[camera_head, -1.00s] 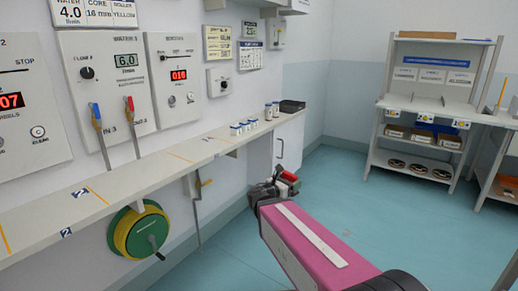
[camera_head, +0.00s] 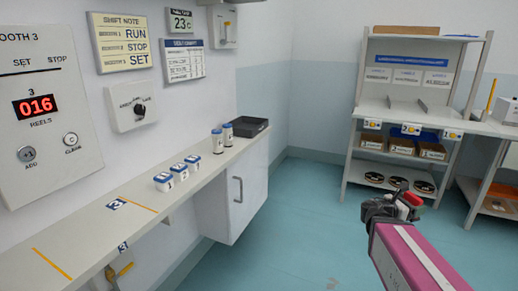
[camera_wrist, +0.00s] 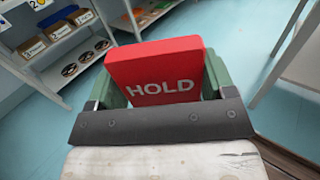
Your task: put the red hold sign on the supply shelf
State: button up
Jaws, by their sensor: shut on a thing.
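The red hold sign (camera_wrist: 155,72) fills the middle of the wrist view, with "HOLD" in pale letters on its face. My gripper (camera_head: 398,200) is shut on it; in the head view only a small red part of the sign (camera_head: 413,198) shows at the gripper's tip. The supply shelf (camera_head: 358,134) stands at the back right in the head view, beyond my gripper. Its upper board has thin dividers and numbered tags along the front edge. Bins sit on the level below and reels on the lowest. My gripper is apart from the shelf, over open floor.
A wall counter (camera_head: 150,210) runs along the left, with small labelled containers (camera_head: 178,172), two vials and a black tray (camera_head: 250,127) on it. A white cabinet (camera_head: 235,200) hangs under it. Another table (camera_head: 470,190) stands right of the shelf. Blue floor (camera_head: 310,220) lies clear between.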

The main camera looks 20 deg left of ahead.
aim_at(206, 160)
jog(key=i+l+u, duration=0.1)
jog(key=i+u, duration=0.15)
jog(key=i, duration=0.25)
jog(key=i+l+u, duration=0.15)
jog(key=i+u, duration=0.15)
jog(key=i, duration=0.15)
jog(key=i+l+u, duration=0.25)
jog(key=i, duration=0.2)
jog(key=i+l+u, duration=0.2)
jog(key=u, duration=0.2)
jog(key=i+l+u, duration=0.25)
jog(key=u, duration=0.15)
jog(key=i+l+u, duration=0.15)
jog(key=l+u, duration=0.3)
jog(key=i+l+u, duration=0.1)
jog(key=l+u, duration=0.3)
